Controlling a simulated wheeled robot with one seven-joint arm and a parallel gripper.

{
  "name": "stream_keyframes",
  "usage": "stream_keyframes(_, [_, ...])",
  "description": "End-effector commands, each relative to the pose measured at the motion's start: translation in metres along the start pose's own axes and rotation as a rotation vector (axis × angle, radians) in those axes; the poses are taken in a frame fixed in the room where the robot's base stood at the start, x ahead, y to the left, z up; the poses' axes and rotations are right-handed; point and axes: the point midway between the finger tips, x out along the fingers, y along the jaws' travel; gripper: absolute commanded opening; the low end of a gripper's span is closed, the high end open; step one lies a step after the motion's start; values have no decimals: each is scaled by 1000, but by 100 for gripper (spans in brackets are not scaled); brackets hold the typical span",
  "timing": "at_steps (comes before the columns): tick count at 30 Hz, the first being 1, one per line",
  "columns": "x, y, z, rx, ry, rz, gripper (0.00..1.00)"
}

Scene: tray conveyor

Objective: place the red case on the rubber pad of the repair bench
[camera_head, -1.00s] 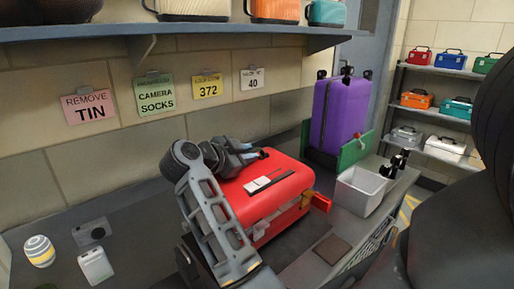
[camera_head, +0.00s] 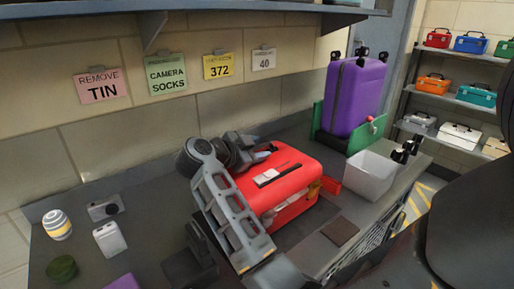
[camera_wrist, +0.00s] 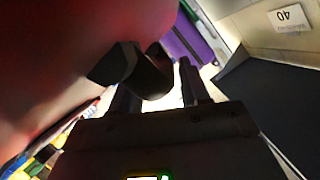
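The red case (camera_head: 290,195) lies on the grey bench top (camera_head: 165,225) in the middle of the head view, with a pale label and a dark slot on its upper face. My gripper (camera_head: 262,153) is at the case's upper back edge, partly hidden by my wrist. In the wrist view a large blurred red surface of the case (camera_wrist: 50,60) fills the left side. A black curved piece shows near the fingers of my gripper (camera_wrist: 160,88); I cannot tell whether they hold it. A flat dark brown square (camera_head: 340,232), possibly the rubber pad, lies right of the case.
A camera (camera_head: 106,208), a white box (camera_head: 110,240) and a striped round item (camera_head: 57,225) lie at left. The wall is close behind.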

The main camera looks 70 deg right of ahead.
Motion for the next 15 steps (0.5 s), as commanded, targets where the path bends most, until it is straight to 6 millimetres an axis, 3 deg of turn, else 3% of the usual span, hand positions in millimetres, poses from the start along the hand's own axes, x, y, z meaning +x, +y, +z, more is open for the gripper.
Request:
stream_keyframes(8, [-5,-2,-1,3,0,-3,45])
stream_keyframes(15, [-43,-2,0,4,-2,-7,45])
